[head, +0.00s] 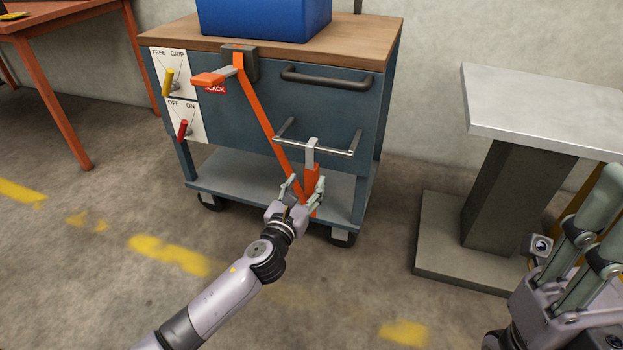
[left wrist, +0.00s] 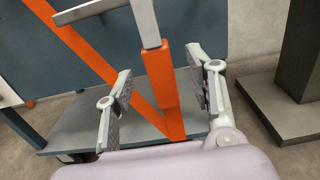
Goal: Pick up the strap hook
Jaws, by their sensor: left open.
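The strap hook has a grey metal hook (head: 311,151) and an orange grip (head: 311,178). The hook hangs over the bar on the cart's front. An orange strap (head: 262,112) slants from a grey buckle with an orange lever (head: 209,78) down to the grip's lower end. My left gripper (head: 306,184) is open, with one finger on each side of the orange grip. The left wrist view shows the grip (left wrist: 158,76) between the fingers, with visible gaps on both sides. My right gripper (head: 595,245) is at the lower right, far from the hook, its tips partly cut off.
The blue cart (head: 225,130) has a wooden top carrying a blue bin (head: 265,18), a dark handle (head: 327,78), and a low shelf (head: 230,181). A panel with yellow and red levers is at its left. A grey pedestal table (head: 550,110) stands right; an orange-legged bench is left.

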